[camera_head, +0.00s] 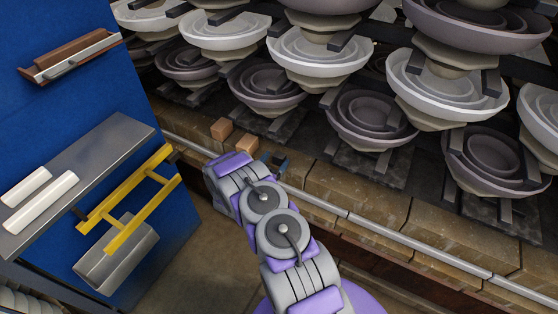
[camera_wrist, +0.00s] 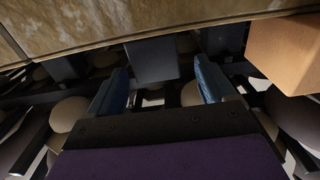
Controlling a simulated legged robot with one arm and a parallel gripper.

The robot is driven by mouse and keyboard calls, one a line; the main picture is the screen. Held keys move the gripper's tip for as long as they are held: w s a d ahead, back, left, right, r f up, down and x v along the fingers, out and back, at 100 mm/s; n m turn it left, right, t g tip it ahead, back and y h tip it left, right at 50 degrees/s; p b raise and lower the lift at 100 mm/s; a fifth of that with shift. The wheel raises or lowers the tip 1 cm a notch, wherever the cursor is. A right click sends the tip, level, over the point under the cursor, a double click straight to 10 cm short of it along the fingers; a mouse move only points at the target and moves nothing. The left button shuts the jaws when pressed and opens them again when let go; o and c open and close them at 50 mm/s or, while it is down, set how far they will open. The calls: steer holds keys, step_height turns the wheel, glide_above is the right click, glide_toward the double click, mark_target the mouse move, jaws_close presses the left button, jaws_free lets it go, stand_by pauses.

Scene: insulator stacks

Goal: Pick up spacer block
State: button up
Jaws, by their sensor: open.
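My gripper (camera_head: 274,161) reaches over the stone ledge, mostly behind my own wrist in the head view. In the wrist view its two blue fingers (camera_wrist: 158,82) stand apart. A dark grey block (camera_wrist: 152,60) shows in the gap between them, a little beyond the fingertips; I cannot tell if they touch it. A tan block (camera_wrist: 288,52) is at the right of the wrist view, outside the fingers. In the head view two tan blocks, one farther left (camera_head: 221,129) and one nearer my gripper (camera_head: 247,144), sit by the ledge. Which one is the spacer block is not clear.
Stacks of grey and white insulator discs (camera_head: 372,115) stand close behind the ledge (camera_head: 350,195). A metal rail (camera_head: 400,237) runs along it. At left is a blue cabinet (camera_head: 60,90) with a metal shelf (camera_head: 100,150), white rods and a yellow frame (camera_head: 130,215).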

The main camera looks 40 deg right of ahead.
mark_target(281, 153)
steer(key=b+x, duration=0.1)
steer(key=x, duration=0.4)
steer(key=shift+s+r+b, duration=0.1)
steer(key=shift+r+b, duration=0.1)
steer(key=shift+b, duration=0.15)
steer(key=shift+c, duration=0.5)
steer(key=c, duration=1.1)
steer(key=shift+r, duration=0.15)
